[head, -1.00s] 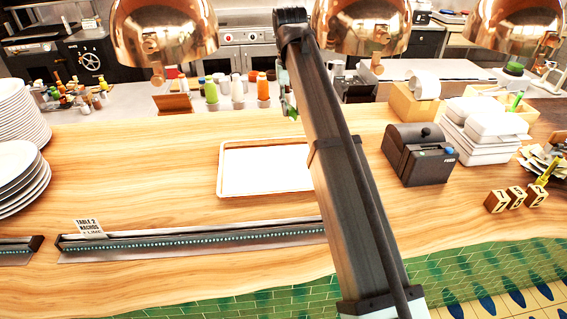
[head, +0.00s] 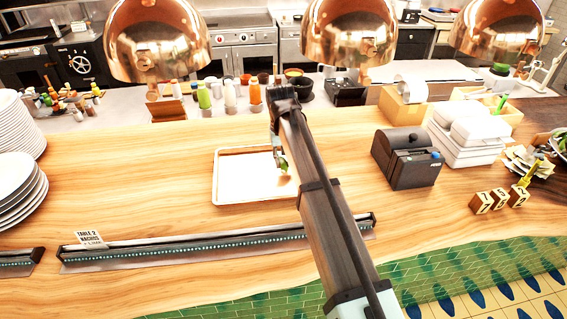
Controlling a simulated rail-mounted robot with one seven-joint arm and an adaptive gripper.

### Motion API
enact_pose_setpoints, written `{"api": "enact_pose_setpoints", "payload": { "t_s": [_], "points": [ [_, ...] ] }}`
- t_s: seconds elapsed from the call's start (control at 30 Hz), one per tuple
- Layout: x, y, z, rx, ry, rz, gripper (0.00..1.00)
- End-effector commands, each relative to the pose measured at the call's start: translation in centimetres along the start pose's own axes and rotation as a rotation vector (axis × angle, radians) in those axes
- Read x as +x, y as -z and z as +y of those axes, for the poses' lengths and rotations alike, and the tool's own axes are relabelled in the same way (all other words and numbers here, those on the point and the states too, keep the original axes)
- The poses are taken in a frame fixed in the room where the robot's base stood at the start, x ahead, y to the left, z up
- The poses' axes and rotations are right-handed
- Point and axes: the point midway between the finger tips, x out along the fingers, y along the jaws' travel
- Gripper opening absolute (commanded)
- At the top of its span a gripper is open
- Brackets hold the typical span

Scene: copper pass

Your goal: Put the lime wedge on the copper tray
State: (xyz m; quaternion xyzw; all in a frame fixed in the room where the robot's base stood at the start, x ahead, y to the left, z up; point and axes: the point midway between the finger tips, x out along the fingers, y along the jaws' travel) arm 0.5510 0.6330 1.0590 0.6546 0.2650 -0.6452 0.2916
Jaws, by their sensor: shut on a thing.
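The copper tray (head: 216,190) lies flat on the wooden counter, with a thin copper-coloured rim and a pale inside. My gripper (head: 282,165) hangs over the right part of the tray, partly hidden by my arm. It is shut on the green lime wedge (head: 284,166), which shows small at the fingertips. I cannot tell exactly how high the wedge is above the tray.
A dark ticket printer (head: 408,160) and stacked white containers (head: 470,135) stand to the right. White plates (head: 18,180) are stacked at the left. Copper lamps (head: 350,40) hang behind. A ticket rail (head: 210,243) runs along the front. The counter left of the tray is clear.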

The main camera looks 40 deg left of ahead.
Motion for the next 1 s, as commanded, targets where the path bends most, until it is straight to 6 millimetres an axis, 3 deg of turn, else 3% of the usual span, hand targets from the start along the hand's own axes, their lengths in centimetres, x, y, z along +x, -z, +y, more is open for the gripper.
{"api": "enact_pose_setpoints", "payload": {
  "t_s": [0.2,0.5,0.53,0.6,1.0],
  "points": [
    [2.2,0.0,-0.1,0.0,0.0,0.0,0.08],
    [2.4,0.0,-0.1,0.0,0.0,0.0,0.08],
    [2.5,0.0,-0.1,0.0,0.0,0.0,0.29],
    [2.4,0.0,-0.1,0.0,0.0,0.0,0.51],
    [2.0,0.0,-0.1,0.0,0.0,0.001,0.51]
  ]
}}
